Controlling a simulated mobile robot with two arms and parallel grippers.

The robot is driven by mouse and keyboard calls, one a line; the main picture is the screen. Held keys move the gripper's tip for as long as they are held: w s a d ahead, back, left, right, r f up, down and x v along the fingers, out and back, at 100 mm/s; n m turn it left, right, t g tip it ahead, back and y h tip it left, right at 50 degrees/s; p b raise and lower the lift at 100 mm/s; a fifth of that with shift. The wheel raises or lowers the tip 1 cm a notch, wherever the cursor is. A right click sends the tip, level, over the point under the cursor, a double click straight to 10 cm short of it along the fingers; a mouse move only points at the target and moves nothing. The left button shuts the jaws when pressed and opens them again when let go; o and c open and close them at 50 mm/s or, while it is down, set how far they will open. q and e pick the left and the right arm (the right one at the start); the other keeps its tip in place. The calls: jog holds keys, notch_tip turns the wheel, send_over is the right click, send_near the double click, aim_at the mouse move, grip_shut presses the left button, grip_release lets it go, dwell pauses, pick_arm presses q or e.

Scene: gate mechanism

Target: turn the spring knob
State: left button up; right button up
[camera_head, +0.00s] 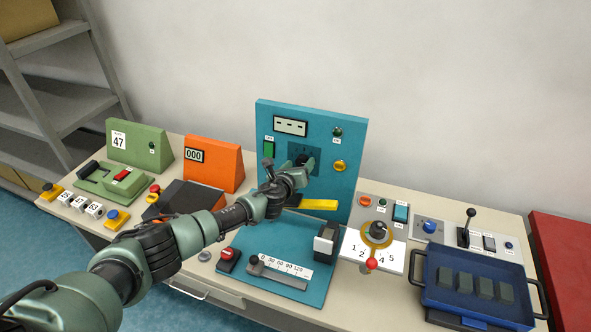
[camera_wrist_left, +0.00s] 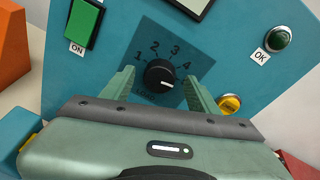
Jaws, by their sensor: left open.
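A black round knob (camera_wrist_left: 159,75) sits on a dark dial plate with the numbers 1 to 4 on the upright teal panel (camera_head: 345,120). Its white mark points to the right and slightly down in the left wrist view. I take it as the spring knob; part of the plate's lettering is hidden behind a finger. My left gripper (camera_wrist_left: 159,74) is open, with one finger to each side of the knob and visible gaps between. In the head view, my left gripper (camera_head: 303,168) is in front of the panel and partly hides the dial.
A green ON switch (camera_wrist_left: 84,25), a green OK button (camera_wrist_left: 277,38) and a yellow button (camera_wrist_left: 229,104) surround the dial. A yellow handle (camera_head: 320,204) lies below my left gripper. A yellow dial (camera_head: 377,234) and a blue tray (camera_head: 440,297) stand to the right.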

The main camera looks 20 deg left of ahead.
pick_arm(q)
jog(key=v, duration=0.7)
jog(key=shift+s, duration=0.1)
dwell(0.4)
